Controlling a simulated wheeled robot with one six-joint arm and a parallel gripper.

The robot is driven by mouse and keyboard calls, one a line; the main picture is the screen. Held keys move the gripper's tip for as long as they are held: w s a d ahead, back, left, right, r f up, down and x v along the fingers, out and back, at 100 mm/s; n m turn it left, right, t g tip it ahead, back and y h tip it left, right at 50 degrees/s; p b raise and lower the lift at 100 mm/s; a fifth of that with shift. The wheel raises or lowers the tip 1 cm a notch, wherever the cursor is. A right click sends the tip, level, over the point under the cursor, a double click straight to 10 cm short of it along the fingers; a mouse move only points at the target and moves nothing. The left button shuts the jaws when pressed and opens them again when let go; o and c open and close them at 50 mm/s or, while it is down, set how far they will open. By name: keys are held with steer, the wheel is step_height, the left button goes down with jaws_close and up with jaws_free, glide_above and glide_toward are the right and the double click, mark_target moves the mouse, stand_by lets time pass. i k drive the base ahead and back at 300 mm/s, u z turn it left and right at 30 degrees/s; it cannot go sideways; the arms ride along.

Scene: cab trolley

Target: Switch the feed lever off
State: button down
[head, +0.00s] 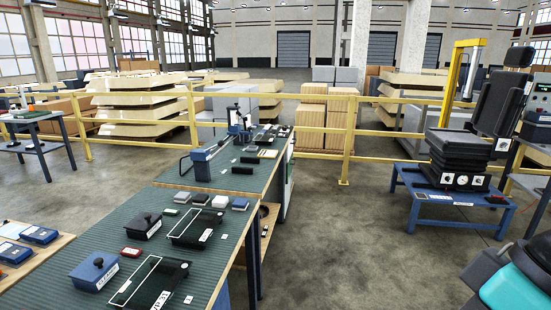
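I cannot tell which part is the feed lever; no label for it can be read. A blue box with a black knob (95,271) and a dark box with a black knob (143,225) lie on the near green-topped bench (80,227). A black cab seat (455,150) stands on a blue trolley (452,203) at the right, with small round dials low on its front. A control box with a dial and coloured buttons (540,92) is cut off by the right edge. My gripper is not in view; a teal and black part of my own body shows at the bottom right.
A second bench (225,178) holding a blue tool with an upright post (238,122) adjoins the near bench. The concrete floor (350,240) between benches and trolley is clear.

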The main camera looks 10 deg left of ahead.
mark_target(220, 143)
steer(key=i, duration=2.95)
steer(key=u, duration=1.75)
